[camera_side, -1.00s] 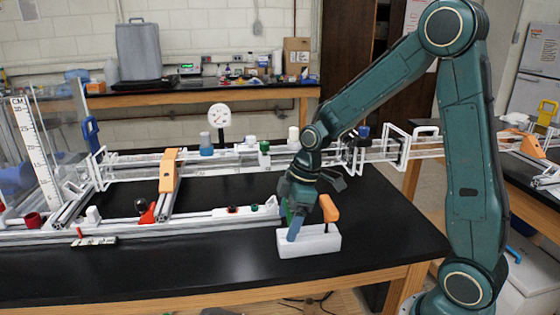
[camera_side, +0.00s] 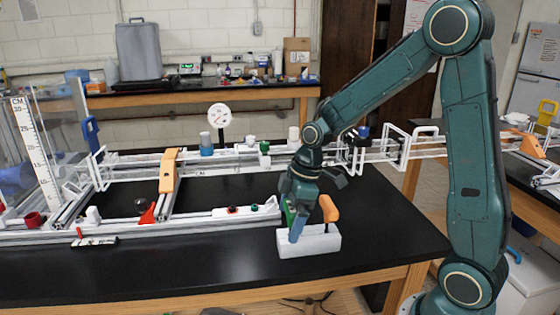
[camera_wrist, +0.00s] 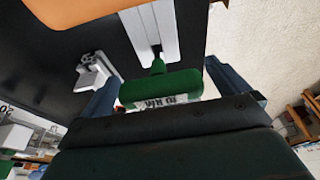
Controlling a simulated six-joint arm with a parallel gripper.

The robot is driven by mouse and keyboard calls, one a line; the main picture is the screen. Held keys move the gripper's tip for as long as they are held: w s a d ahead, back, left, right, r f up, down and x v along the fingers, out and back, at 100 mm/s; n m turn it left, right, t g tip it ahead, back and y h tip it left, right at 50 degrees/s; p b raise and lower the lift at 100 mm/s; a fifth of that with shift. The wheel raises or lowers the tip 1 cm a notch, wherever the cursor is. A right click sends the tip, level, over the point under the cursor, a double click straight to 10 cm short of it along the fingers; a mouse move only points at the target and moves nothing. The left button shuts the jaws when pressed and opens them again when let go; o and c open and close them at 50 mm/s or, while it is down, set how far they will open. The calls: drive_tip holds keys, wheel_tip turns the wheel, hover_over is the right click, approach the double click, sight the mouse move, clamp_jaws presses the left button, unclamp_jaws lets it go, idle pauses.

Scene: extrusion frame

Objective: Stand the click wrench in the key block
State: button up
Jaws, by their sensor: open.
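The white key block (camera_side: 318,242) stands near the front edge of the black bench. The click wrench is the green T-handle (camera_wrist: 160,88) with a white "10 NM" label; a green sliver of it (camera_side: 289,212) shows beside my gripper in the side view. Its green neck points at the white block (camera_wrist: 140,32) in the wrist view; how deep its shaft sits is hidden. My gripper (camera_side: 296,222) is open over the block, its blue fingers on either side of the green handle, with a gap visible at the right finger.
An orange-handled tool (camera_side: 328,208) stands upright in the block's right end, close to my gripper. A white rail with small knobs (camera_side: 235,212) lies to the left of the block. The bench in front of the block is clear.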

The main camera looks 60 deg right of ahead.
drive_tip(key=v, duration=1.3)
drive_tip(key=shift+a, duration=0.1)
drive_tip(key=s+a+m+t, duration=0.1)
drive_tip(key=s+a+m, duration=0.1)
drive_tip(key=s, duration=0.3)
drive_tip(key=s+a+r+m+t+h, duration=0.1)
drive_tip(key=s+m, duration=0.3)
drive_tip(key=s, duration=0.2)
drive_tip(key=s+a+m+t+h, duration=0.1)
drive_tip(key=s+a+m, duration=0.1)
drive_tip(key=s, duration=0.3)
drive_tip(key=shift+s+a+m, duration=0.25)
drive_tip(key=shift+a+m, duration=0.1)
drive_tip(key=shift+m, duration=0.15)
drive_tip(key=shift+r, duration=0.15)
idle(1.7)
